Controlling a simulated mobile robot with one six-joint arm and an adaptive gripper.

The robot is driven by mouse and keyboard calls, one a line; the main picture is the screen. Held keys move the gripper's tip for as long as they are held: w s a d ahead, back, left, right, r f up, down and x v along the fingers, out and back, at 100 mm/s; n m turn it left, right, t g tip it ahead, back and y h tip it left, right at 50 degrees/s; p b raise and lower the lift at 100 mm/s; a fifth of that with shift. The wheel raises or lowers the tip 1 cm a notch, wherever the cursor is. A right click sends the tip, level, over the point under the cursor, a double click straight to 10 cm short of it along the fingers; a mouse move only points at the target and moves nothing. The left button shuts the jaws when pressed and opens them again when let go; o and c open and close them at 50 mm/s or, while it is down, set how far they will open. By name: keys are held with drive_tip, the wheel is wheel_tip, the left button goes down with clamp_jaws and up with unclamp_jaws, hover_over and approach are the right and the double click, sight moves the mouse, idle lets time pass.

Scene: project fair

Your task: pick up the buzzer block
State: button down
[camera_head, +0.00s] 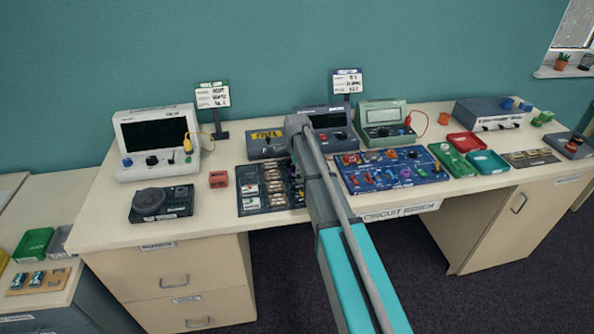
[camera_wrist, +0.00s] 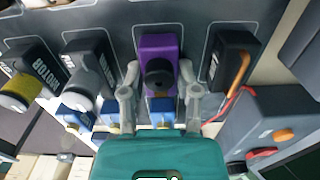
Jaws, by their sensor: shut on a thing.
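The buzzer block (camera_wrist: 160,48) appears to be the purple block with a round black disc on its face, at the middle of the wrist view. My gripper (camera_wrist: 160,92) has one grey finger on each side of the block's near end and is shut on it. The block lies over a pale outlined slot of a dark tray (camera_wrist: 197,12); I cannot tell whether it touches the tray. A dark tray of parts (camera_head: 243,172) shows left of the arm there.
Close by in the wrist view are a motor block (camera_wrist: 32,68), a grey-cylinder block (camera_wrist: 90,65), a black block with an orange part (camera_wrist: 235,58) and several blue blocks. A grey device (camera_wrist: 275,112) with a red wire is at right. A blue board (camera_head: 395,172) lies right of my arm.

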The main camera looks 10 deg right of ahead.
drive_tip(key=shift+r+p, duration=1.4)
drive_tip(key=shift+r, duration=0.1)
drive_tip(key=s+r+p, duration=0.1)
drive_tip(key=r+p, duration=0.1)
drive_tip(key=s+r+p, duration=0.4)
drive_tip(key=shift+s+r+p, duration=0.25)
drive_tip(key=shift+r+p, duration=0.1)
drive_tip(key=s+r+p, duration=0.3)
drive_tip(key=s, duration=0.5)
drive_tip(key=shift+s, duration=0.25)
drive_tip(key=shift+f, duration=0.25)
